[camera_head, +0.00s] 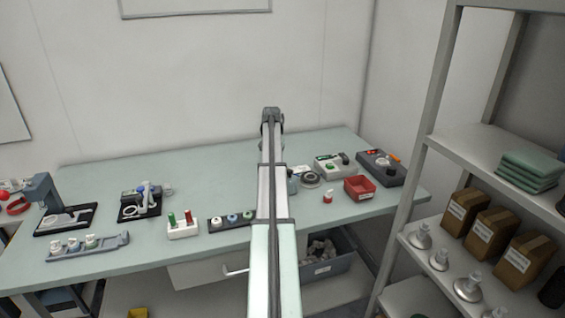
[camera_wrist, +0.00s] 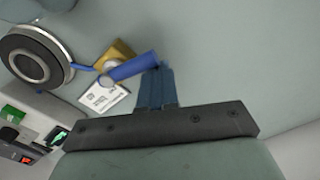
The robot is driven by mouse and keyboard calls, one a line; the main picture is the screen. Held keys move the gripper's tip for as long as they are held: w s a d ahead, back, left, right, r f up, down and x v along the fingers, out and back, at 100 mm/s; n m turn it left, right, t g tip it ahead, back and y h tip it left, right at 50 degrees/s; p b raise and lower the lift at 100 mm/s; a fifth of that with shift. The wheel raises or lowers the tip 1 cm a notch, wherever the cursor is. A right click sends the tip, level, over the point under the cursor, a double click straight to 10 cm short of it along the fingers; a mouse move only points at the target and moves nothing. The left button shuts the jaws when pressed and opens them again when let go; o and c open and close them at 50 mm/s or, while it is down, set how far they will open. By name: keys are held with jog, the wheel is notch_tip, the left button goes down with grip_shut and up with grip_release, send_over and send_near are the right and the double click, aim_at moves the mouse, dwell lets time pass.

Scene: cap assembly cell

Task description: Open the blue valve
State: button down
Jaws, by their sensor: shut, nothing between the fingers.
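The blue valve shows in the wrist view as a blue lever (camera_wrist: 133,67) on a brass-coloured body (camera_wrist: 116,51). The lever slants up to the right, and its free end lies at my fingertips. My gripper (camera_wrist: 156,70) is shut with nothing between its fingers. Its tips are right beside or against the lever's end; I cannot tell whether they touch. In the head view my own arm hides the valve and my gripper.
A round grey-and-black fixture (camera_wrist: 32,58) and a white label (camera_wrist: 104,95) are near the valve. In the head view, a red bin (camera_head: 359,189), a button box (camera_head: 333,166) and a dark grey box (camera_head: 381,169) stand to the right. Shelving (camera_head: 480,150) stands at far right.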

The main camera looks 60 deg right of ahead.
jog(key=shift+a, duration=0.15)
jog(key=shift+s+a, duration=0.1)
jog(key=shift+a, duration=0.45)
dwell(0.6)
notch_tip(320, 180, up, 8)
dwell(1.1)
dwell(0.4)
